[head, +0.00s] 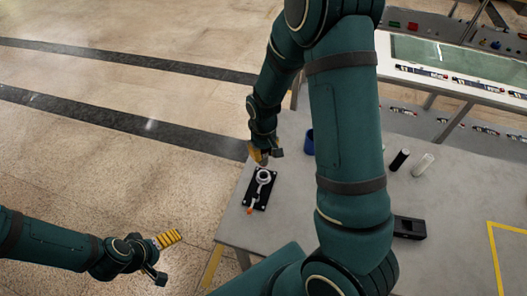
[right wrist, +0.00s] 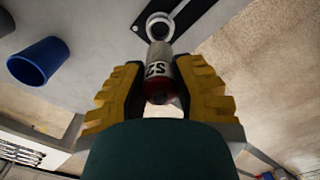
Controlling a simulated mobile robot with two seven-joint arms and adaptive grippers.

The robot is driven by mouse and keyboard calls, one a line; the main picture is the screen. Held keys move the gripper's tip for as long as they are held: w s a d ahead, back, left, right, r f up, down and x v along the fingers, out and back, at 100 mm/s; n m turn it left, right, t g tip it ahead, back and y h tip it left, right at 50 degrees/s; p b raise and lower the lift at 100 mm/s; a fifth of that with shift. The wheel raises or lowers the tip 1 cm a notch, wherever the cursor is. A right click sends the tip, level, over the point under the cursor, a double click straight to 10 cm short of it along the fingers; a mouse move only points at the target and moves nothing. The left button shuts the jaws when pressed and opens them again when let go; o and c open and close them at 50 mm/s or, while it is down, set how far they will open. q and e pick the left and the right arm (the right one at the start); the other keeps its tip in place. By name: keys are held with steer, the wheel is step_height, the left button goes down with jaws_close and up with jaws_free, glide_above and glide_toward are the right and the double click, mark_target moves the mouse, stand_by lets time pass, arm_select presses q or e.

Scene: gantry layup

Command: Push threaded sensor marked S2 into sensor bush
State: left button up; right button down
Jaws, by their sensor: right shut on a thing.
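My right gripper (right wrist: 158,85) is shut on the sensor marked S2 (right wrist: 158,68). The sensor has a white band with the marking, a grey far end and a dark red near end. In the right wrist view its far end points at the light ring of the sensor bush (right wrist: 160,20) and overlaps the ring's near edge; I cannot tell whether they touch. In the head view the bush (head: 264,175) stands on a black plate (head: 259,197), with the right gripper (head: 262,158) just beyond it; the sensor is not clear there. My left gripper (head: 170,239), with yellow fingers, hangs away from the table.
The plate lies near the left edge of the grey table (head: 290,215). A blue cup (head: 309,141) stands close by, partly behind my arm. A black cylinder (head: 399,160), a white cylinder (head: 422,165) and a black block (head: 409,228) are to the right.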

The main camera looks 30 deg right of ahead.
mark_target(264, 163)
steer(key=shift+f+b, duration=2.25)
steer(key=shift+f, duration=0.65)
steer(key=shift+f+b, duration=1.35)
steer(key=shift+f, duration=0.2)
steer(key=c, duration=0.8)
jaws_free()
step_height(264, 163, up, 12)
steer(key=shift+r, duration=0.1)
